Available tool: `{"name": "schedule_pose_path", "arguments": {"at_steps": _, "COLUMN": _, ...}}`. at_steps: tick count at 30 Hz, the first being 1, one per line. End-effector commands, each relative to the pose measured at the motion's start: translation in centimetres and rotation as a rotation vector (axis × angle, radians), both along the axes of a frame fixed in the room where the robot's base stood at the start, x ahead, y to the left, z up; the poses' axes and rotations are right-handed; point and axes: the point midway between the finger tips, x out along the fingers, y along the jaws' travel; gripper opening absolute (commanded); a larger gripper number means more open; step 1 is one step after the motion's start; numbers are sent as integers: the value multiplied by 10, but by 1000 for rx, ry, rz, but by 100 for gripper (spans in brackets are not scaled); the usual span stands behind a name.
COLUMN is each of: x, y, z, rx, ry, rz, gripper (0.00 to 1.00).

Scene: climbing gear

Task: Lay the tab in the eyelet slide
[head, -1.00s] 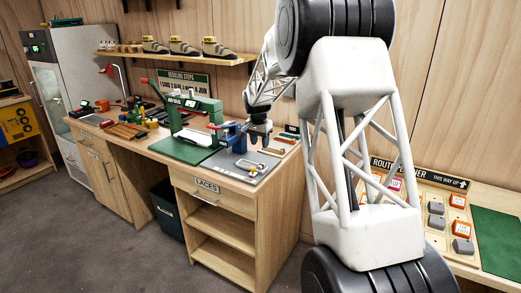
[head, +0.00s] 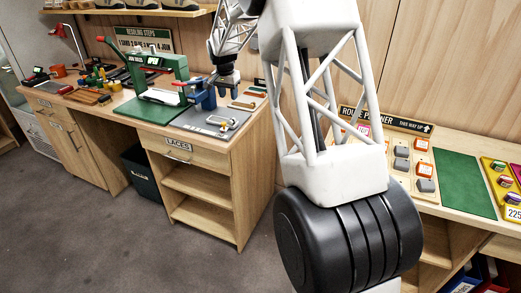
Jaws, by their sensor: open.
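My gripper (head: 226,86) hangs over the back of a grey mat (head: 205,132) on the workbench, fingers pointing down. It is open, with nothing visible between its fingers. A blue bench tool (head: 203,96) stands just left of it. A small metal piece with a pale frame (head: 221,121) lies on the front part of the mat, in front of and below my gripper. This may be the eyelet slide, but it is too small to tell. I cannot make out the tab for certain; small strips (head: 247,103) lie behind to the right.
A green press (head: 165,68) stands on a green mat (head: 141,110) left of the blue tool. Red-handled and yellow tools crowd the bench further left. A route planner board (head: 400,160) with tiles stands right of my arm. A shelf with shoes hangs above.

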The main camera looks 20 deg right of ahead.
Motion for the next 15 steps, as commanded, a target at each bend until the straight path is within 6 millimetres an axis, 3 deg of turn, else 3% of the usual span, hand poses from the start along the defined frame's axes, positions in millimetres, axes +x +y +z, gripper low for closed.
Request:
{"name": "schedule_pose_path", "arguments": {"at_steps": 8, "x": -26, "y": 5, "z": 21, "rx": -1, "ry": -6, "rz": 34, "gripper": 44}}
{"name": "schedule_pose_path", "arguments": {"at_steps": 15, "x": -78, "y": 13, "z": 54, "rx": -1, "ry": -13, "rz": 100, "gripper": 44}}
